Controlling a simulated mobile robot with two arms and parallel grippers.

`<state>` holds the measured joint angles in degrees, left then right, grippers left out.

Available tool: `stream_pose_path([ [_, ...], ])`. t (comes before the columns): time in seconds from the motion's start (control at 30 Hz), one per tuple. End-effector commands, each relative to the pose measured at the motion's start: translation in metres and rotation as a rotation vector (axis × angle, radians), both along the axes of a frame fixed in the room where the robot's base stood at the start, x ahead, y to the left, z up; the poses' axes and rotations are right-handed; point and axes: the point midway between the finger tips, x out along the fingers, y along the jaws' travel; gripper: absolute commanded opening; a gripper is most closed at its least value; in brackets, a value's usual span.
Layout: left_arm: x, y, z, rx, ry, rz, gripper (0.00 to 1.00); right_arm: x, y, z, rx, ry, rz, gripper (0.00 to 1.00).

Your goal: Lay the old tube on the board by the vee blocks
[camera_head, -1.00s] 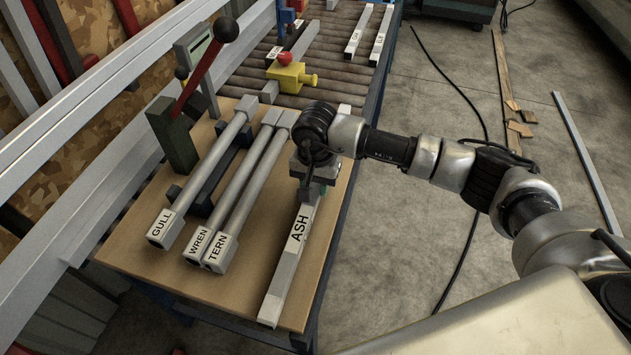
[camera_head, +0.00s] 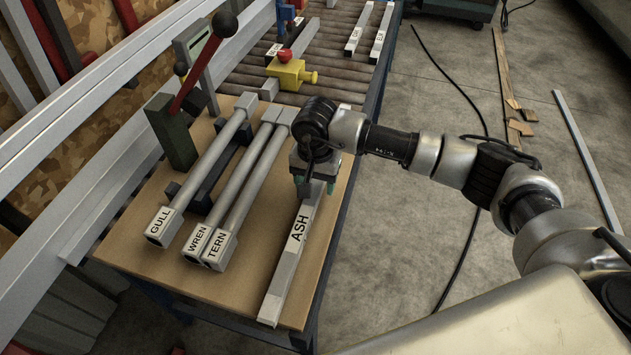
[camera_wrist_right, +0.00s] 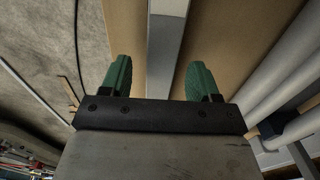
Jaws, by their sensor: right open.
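The grey square tube labelled ASH (camera_head: 290,257) lies flat on the wooden board (camera_head: 180,270), along its right side. My right gripper (camera_head: 316,186) is over the far part of this tube, its green fingertips just above it. In the right wrist view the gripper (camera_wrist_right: 160,82) is open, and the tube (camera_wrist_right: 165,45) runs between and beyond the two spread fingers. The dark vee blocks (camera_head: 207,195) sit further left, partly hidden under the tubes GULL (camera_head: 200,180), WREN (camera_head: 232,190) and TERN (camera_head: 250,192). My left gripper is out of view.
A green stand with a red lever (camera_head: 195,90) is at the board's left edge. A strip of bare board lies between TERN and ASH.

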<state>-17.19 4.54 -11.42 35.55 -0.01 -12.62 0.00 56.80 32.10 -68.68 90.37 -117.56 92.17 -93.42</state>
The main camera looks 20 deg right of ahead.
Motion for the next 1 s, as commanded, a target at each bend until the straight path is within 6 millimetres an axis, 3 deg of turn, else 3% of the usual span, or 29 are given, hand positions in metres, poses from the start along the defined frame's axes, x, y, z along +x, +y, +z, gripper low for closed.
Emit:
stream_pose_path([
  [0.3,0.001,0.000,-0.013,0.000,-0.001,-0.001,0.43,0.002,0.000,0.061,0.001,-0.009,0.002,0.61],
  [0.5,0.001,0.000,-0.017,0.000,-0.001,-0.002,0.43,0.001,0.000,0.091,0.001,-0.006,0.001,0.61],
  [0.7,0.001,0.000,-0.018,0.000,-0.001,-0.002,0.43,0.000,0.000,0.101,0.001,-0.003,0.001,0.61],
  [1.0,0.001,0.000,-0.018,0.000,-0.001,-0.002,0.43,0.000,0.000,0.101,0.001,-0.003,0.001,0.61],
])
